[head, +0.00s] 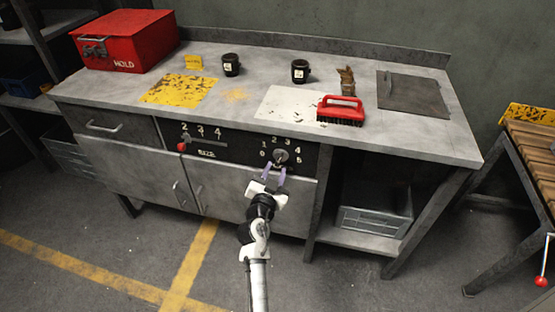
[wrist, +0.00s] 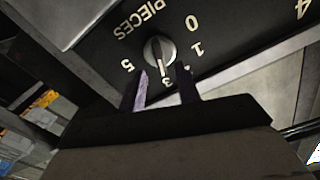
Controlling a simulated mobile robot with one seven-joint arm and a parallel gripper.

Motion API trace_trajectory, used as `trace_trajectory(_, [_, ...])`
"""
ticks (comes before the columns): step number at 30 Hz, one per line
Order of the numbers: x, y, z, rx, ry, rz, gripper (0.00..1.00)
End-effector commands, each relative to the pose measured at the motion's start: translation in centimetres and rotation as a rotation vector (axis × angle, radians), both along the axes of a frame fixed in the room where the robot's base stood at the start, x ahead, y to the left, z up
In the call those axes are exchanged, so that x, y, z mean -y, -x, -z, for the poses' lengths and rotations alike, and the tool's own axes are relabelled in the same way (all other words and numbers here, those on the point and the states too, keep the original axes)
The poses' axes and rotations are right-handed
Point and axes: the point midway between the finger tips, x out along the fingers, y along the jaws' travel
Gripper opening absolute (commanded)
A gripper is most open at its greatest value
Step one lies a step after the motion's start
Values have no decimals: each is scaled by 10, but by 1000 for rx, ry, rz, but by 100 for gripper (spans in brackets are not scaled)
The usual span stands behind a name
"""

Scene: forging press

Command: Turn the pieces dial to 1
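The pieces dial (head: 280,156) is a round metal knob on the black front panel, right of the slider. In the wrist view the dial (wrist: 160,51) appears upside down, with PIECES printed beside it. Its ridge appears to point towards the 3. The 0, 1, 3 and 5 are readable there; the 2 and 4 seem hidden behind my fingers. My gripper (head: 274,170) is just in front of and below the dial. Contact with the knob cannot be told.
A size slider with a red knob (head: 182,147) sits left on the same panel. On the bench (head: 240,75) are a red mold box (head: 125,40), two black cups and a red brush (head: 341,110). Cupboard doors lie below; a wooden-slatted table (head: 535,150) stands right.

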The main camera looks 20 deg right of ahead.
Motion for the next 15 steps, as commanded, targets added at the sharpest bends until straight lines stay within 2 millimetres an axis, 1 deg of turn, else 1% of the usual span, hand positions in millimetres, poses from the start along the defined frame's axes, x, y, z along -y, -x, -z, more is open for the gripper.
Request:
trace_trajectory(1, [6,-8,-4,0,0,1,33])
trace_trajectory(6, [17,-25,-2,0,1,1,33])
trace_trajectory(10, [21,-31,-1,1,1,0,33])
trace_trajectory(15, [22,-32,0,1,1,-1,33])
